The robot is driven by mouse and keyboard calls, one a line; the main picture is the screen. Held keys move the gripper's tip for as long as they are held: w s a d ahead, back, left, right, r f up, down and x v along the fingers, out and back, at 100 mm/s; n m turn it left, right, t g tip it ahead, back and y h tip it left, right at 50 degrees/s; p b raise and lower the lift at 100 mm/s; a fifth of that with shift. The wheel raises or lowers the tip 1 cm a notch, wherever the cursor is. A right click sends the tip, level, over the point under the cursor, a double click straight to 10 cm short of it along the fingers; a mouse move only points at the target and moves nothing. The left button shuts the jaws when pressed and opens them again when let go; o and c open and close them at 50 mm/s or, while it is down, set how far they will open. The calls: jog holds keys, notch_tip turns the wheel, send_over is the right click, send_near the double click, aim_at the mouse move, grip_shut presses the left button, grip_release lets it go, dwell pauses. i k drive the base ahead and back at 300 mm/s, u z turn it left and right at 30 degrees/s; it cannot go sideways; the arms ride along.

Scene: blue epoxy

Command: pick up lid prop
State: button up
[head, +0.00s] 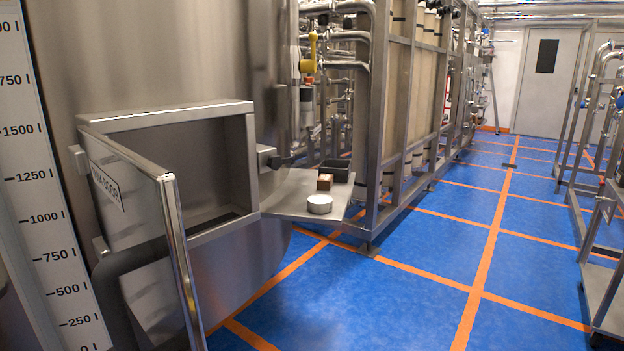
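I cannot tell for sure which thing is the lid prop. A small brown block (325,182) sits on a steel side shelf (287,198) beside the big tank. A short round white-topped piece with a metallic side (320,204) sits on the same shelf, in front of the block and nearer the shelf's front edge. The two look slightly apart. My gripper is not in view.
A dark open tray (336,170) lies at the back of the shelf. The tank's open hatch door (135,190) and its box-like frame (249,160) stand out at left. A steel pipe rack (375,130) rises behind the shelf.

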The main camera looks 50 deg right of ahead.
aim_at(325, 182)
jog(key=z, duration=4.85)
jog(key=i, duration=0.1)
jog(key=u, duration=3)
jog(key=k, duration=0.6)
jog(key=u, duration=0.2)
jog(key=i, duration=0.5)
jog(key=z, duration=0.05)
